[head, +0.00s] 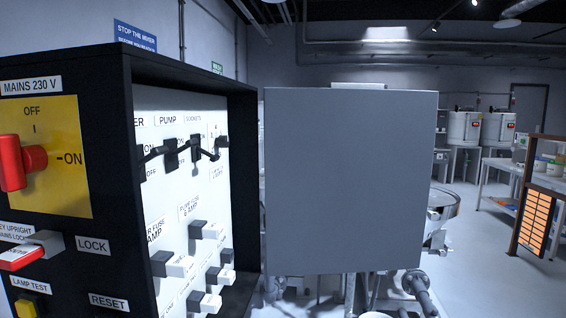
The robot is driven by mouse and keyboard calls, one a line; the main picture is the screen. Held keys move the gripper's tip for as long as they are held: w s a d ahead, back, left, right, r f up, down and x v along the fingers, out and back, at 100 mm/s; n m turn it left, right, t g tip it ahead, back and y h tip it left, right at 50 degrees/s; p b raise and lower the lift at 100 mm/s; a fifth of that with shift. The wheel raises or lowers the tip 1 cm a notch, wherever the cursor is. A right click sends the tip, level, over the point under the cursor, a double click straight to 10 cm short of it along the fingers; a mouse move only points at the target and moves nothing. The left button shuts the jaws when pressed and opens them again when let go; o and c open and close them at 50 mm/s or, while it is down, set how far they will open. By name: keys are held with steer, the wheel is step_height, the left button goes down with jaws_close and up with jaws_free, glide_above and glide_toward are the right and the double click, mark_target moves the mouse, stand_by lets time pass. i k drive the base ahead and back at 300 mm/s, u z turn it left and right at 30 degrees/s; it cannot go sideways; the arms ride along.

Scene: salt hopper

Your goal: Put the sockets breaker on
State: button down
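The breaker panel (180,100) is a white plate set back inside a black-framed cabinet at the left of the head view, seen at a steep slant. The sockets breaker (196,148) is a small black switch below the SOCKETS label, right of the PUMP breaker (171,158). Its lever is too small and slanted to tell whether it is on or off. Other black levers stand in the same row. My gripper is not in view.
The cabinet front carries a red rotary switch (22,163) on a yellow plate, and a red key tag (20,258). White fuse holders (205,230) stick out below the breakers. A large grey panel (350,180) stands close on the right. Open floor lies far right.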

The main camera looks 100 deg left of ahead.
mark_target(213, 158)
steer(key=i, duration=1.3)
steer(key=u, duration=3.95)
steer(key=k, duration=0.6)
steer(key=z, duration=0.4)
steer(key=i, duration=1.25)
steer(key=u, duration=0.6)
